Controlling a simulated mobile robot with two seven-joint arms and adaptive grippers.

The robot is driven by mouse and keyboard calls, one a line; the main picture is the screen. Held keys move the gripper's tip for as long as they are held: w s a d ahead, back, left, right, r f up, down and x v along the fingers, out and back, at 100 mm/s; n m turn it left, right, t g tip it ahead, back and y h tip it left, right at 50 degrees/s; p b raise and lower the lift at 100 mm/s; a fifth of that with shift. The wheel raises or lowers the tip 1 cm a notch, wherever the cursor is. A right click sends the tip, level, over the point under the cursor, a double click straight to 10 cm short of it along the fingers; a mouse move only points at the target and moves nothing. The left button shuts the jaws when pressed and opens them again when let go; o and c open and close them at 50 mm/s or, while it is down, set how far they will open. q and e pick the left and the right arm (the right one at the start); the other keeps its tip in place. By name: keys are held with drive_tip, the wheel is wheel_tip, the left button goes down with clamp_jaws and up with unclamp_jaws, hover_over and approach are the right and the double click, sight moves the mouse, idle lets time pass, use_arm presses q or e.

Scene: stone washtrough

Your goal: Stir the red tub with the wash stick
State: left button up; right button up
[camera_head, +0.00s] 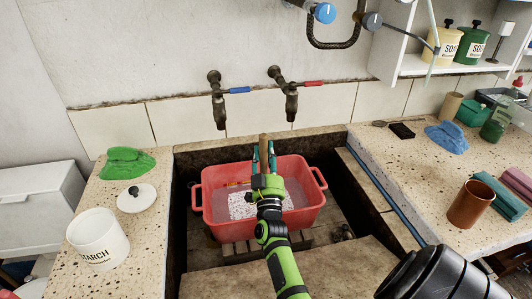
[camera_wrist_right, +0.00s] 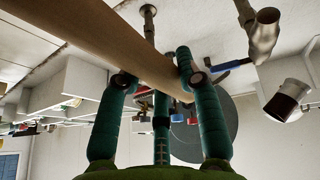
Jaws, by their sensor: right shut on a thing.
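The red tub (camera_head: 212,213) sits in the stone trough, with a white speckled patch (camera_head: 241,206) inside it. My right gripper (camera_head: 263,160) is over the tub, its teal fingers shut on the wooden wash stick (camera_head: 263,142). The top of the stick shows between the fingers in the head view; its lower end is hidden by my gripper and arm. In the right wrist view the stick (camera_wrist_right: 110,45) runs from the upper left to between the fingers (camera_wrist_right: 160,85). I cannot tell whether it touches the tub's contents. My left gripper is not in view.
Two taps (camera_head: 217,105) with blue and red handles hang above the tub. On the left counter are a green cloth (camera_head: 127,162), a lid (camera_head: 136,198) and a white starch pot (camera_head: 98,240). The right counter holds a brown cup (camera_head: 470,205) and a blue cloth (camera_head: 446,136).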

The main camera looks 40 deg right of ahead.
sight(266, 171)
wheel_tip(266, 171, down, 6)
drive_tip(key=b, duration=0.3)
drive_tip(key=shift+r+b, duration=0.2)
drive_tip(key=shift+b, duration=0.2)
drive_tip(key=shift+f+b, duration=0.3)
drive_tip(key=shift+f, duration=0.05)
